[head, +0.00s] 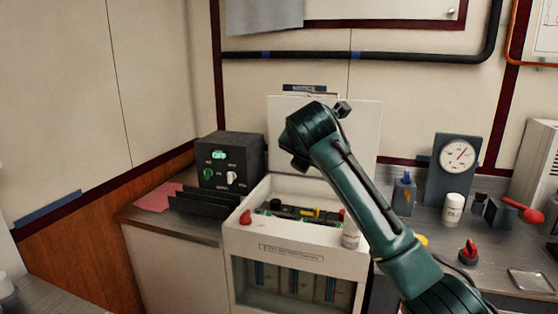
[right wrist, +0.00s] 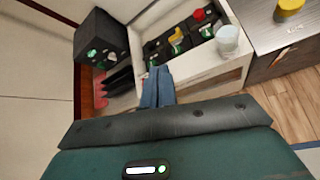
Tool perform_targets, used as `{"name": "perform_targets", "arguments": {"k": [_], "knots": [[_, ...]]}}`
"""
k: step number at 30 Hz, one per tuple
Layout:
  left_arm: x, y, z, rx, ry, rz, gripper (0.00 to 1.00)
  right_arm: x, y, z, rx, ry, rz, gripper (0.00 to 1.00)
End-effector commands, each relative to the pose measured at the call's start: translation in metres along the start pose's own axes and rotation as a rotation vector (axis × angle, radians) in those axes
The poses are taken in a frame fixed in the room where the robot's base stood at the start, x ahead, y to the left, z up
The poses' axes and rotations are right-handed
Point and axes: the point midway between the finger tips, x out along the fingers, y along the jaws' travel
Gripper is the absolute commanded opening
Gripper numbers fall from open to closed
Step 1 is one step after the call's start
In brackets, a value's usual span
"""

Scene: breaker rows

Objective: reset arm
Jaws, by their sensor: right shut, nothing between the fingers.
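My right arm rises from the lower right of the head view, its wrist high in front of the breaker box. In the right wrist view my right gripper (right wrist: 157,88) shows blue-grey fingers together, shut and empty, in front of the breaker box. I cannot make out its fingertips in the head view. A row of dark breakers with a yellow lever (head: 317,212) lies inside, partly hidden by my arm. My left gripper is not in view.
A black control box (head: 231,160) with green lights stands left, beside a black rack (head: 205,204) and pink paper (head: 158,197). A white cup (head: 351,236) is at the box's right corner. A gauge (head: 457,156), a white bottle (head: 453,209) and a red knob (head: 468,250) crowd the right counter.

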Motion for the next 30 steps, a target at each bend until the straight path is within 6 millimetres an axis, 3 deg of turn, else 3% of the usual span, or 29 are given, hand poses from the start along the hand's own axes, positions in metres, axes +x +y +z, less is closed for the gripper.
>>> {"name": "perform_targets", "arguments": {"k": [6, 10, 14, 20, 24, 30], "knots": [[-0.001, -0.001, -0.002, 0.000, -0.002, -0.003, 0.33, 0.064, -0.055, -0.104, 0.408, 0.139, 0.070, 0.00], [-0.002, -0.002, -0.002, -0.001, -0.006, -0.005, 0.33, 0.085, -0.098, -0.171, 0.707, 0.220, 0.086, 0.00], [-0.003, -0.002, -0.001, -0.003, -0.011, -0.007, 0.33, 0.090, -0.145, -0.234, 1.010, 0.291, 0.076, 0.00], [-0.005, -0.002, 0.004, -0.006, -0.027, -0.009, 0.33, 0.069, -0.220, -0.319, 1.479, 0.372, 0.029, 0.00], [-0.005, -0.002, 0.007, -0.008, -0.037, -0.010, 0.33, 0.037, -0.272, -0.367, 1.800, 0.405, -0.020, 0.00], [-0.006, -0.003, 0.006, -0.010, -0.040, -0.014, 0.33, -0.021, -0.330, -0.410, 2.193, 0.428, -0.084, 0.00]]}}
